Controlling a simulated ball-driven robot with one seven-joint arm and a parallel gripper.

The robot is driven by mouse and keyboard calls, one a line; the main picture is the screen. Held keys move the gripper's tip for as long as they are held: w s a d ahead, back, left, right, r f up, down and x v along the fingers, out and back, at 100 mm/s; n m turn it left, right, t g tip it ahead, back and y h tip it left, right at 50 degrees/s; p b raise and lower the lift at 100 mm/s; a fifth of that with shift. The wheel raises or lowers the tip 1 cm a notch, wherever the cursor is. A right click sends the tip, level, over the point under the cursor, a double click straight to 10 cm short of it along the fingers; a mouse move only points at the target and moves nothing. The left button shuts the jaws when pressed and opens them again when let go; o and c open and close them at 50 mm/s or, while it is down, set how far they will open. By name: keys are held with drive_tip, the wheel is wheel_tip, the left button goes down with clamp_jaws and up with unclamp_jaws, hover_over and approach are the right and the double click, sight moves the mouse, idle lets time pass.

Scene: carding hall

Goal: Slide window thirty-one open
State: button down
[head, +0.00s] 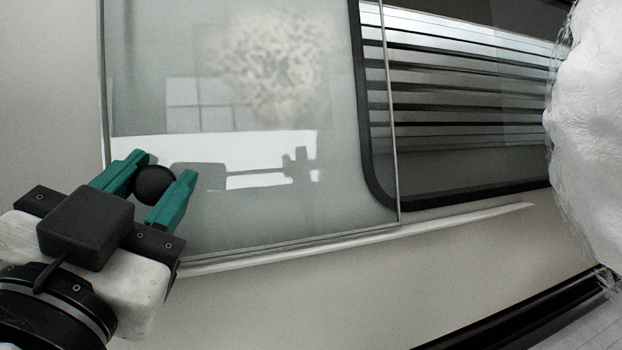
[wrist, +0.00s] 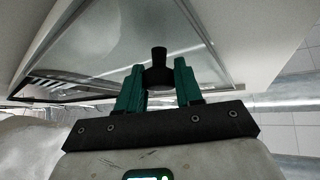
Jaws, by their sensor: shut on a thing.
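The sliding window pane (head: 270,205) is a pale, reflective glass sheet with a thin metal edge, in the head view's left and middle. Its round black knob (head: 155,184) is near the lower left corner. My gripper (head: 163,168) has its green fingers on either side of the knob and is shut on it. The wrist view also shows the knob (wrist: 158,54) between the fingertips. To the right of the pane, part of the black-rimmed window opening (head: 376,180) is uncovered, with grey slats (head: 470,85) behind it. No window number is readable.
A pale rail (head: 460,217) runs along the wall under the pane and continues to its right. A large white fluffy mass (head: 592,140) stands at the right edge, close to the opening. A black strip (head: 520,312) lies low at the right.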

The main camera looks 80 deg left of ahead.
drive_tip(key=c, duration=1)
unclamp_jaws()
drive_tip(key=shift+c, duration=0.2)
drive_tip(key=shift+d, duration=0.1)
drive_tip(key=b+v, duration=0.2)
drive_tip(key=v, duration=0.8)
drive_tip(key=shift+d+f+b, duration=0.2)
drive_tip(key=shift+d+b, duration=0.1)
drive_tip(key=shift+b, duration=0.05)
drive_tip(key=shift+s, duration=0.1)
